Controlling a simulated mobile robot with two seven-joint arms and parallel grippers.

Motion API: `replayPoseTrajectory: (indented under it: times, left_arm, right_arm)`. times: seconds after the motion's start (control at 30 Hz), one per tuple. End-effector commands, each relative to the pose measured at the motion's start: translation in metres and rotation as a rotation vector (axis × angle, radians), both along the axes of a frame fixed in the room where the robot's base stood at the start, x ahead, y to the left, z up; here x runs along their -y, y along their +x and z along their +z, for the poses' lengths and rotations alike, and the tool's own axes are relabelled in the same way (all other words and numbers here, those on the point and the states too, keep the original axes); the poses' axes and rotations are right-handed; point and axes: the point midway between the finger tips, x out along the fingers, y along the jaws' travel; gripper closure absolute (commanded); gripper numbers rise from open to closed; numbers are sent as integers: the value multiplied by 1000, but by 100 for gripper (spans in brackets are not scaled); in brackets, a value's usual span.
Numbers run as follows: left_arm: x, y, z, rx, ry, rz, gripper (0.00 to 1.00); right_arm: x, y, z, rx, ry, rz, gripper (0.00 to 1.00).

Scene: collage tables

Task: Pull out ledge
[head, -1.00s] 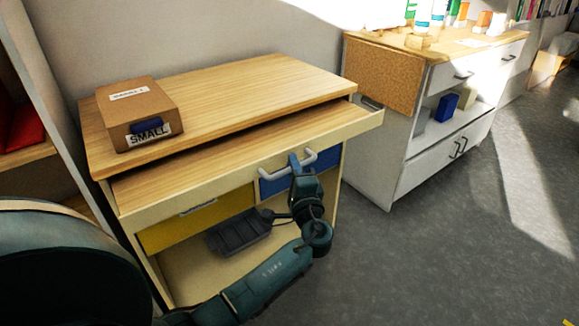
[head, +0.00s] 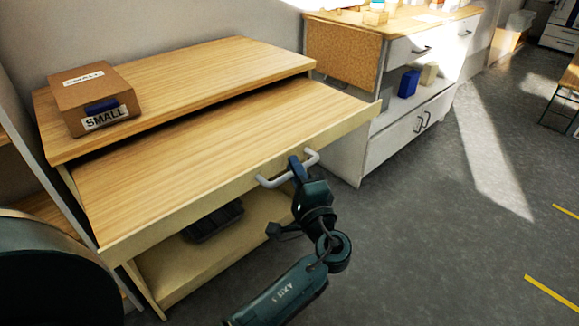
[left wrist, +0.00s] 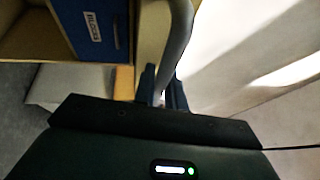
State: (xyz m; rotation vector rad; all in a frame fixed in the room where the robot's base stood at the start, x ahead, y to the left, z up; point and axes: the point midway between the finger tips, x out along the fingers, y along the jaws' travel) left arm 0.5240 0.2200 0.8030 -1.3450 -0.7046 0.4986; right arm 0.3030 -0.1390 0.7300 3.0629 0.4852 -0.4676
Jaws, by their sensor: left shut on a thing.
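The ledge (head: 215,150) is a light wooden pull-out board under the top of a wooden cabinet. It stands well out from the cabinet top (head: 200,80), nearly level. A light grey bar handle (head: 275,181) is on its front edge. My left gripper (head: 297,168) is shut on the handle near its middle. In the left wrist view the fingers (left wrist: 162,90) are on either side of the handle bar (left wrist: 177,45). My right gripper is not in view.
A cardboard box labelled SMALL (head: 95,98) sits on the cabinet top at the left. A dark tray (head: 213,220) lies on the lower shelf. A white cabinet (head: 345,140) stands to the right. The grey floor (head: 450,240) at the right is clear. A blue labelled drawer (left wrist: 92,28) shows in the left wrist view.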

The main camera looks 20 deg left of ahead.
Motion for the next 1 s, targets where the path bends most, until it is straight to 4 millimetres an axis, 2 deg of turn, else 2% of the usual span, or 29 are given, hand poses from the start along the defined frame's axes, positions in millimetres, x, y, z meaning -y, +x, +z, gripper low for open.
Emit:
replayPoseTrajectory:
  times: [0.27, 0.3, 0.53, 1.0]
  left_arm:
    - [1, 0, 0, -1, 0, -4, 100]
    - [1, 0, 0, -1, 0, -4, 85]
    - [1, 0, 0, 0, 0, -2, 66]
    - [-3, 2, -2, 0, 1, -2, 66]
  right_arm:
    - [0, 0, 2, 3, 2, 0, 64]
    - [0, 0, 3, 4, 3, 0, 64]
    - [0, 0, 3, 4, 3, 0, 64]
    - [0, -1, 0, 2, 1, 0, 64]
